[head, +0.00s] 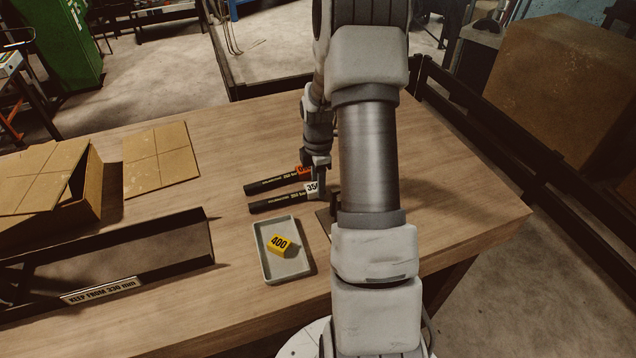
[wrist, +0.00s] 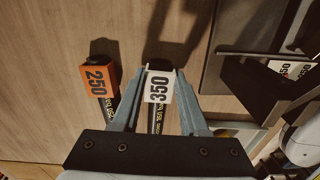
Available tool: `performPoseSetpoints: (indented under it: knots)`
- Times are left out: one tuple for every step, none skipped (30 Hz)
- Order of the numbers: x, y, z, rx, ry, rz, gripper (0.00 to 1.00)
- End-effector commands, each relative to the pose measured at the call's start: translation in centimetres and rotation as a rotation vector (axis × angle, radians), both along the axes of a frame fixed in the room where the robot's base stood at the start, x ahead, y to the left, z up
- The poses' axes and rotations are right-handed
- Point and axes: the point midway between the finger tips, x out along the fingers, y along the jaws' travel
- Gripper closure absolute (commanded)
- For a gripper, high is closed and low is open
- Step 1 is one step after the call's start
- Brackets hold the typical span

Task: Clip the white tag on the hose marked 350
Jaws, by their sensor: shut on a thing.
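The white tag marked 350 (wrist: 158,88) is between the fingers of my gripper (wrist: 160,85), which is shut on it. The tag lies over the end of a black hose (wrist: 156,122) in the wrist view. Whether it is fully seated around the hose cannot be told. In the head view the white tag (head: 312,188) is at the right end of the nearer black hose (head: 276,202), with my gripper (head: 316,178) above it. The farther black hose (head: 270,184) bears an orange tag (head: 304,171), which reads 250 in the wrist view (wrist: 96,80).
A grey tray (head: 265,262) holds a yellow tag marked 400 (head: 280,244). A dark plate (wrist: 232,40) lies right of my gripper. Bare wood lies beyond the hoses.

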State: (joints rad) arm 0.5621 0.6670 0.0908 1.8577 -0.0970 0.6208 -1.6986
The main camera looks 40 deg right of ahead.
Motion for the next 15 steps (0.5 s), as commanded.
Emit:
performPoseSetpoints:
  knots:
    - [0.0,-0.01,-0.08,0.0,0.0,0.0,1.0]
    - [0.0,-0.01,-0.11,0.0,0.0,-0.001,1.0]
    - [-0.02,-0.02,-0.16,0.0,0.0,-0.001,1.0]
    - [-0.02,-0.02,-0.18,0.0,0.0,-0.001,1.0]
    - [-0.02,-0.02,-0.18,0.0,0.0,-0.002,1.0]
    - [-0.01,-0.02,-0.17,0.0,0.0,-0.001,1.0]
    - [-0.01,-0.02,-0.15,0.0,0.0,-0.001,1.0]
    - [0.0,-0.01,-0.14,0.0,0.0,-0.001,1.0]
    - [0.0,-0.01,-0.14,0.0,0.0,-0.001,1.0]
    - [0.0,-0.01,-0.14,0.0,0.0,-0.001,1.0]
    - [0.0,0.0,-0.14,0.0,0.0,-0.001,0.53]
    - [0.0,0.0,-0.13,0.0,0.0,-0.001,0.46]
    - [0.0,0.0,-0.13,0.0,0.0,-0.001,0.4]
    - [0.0,0.0,-0.13,0.0,0.0,-0.001,0.35]
    - [0.0,0.0,-0.13,0.0,0.0,-0.001,0.28]
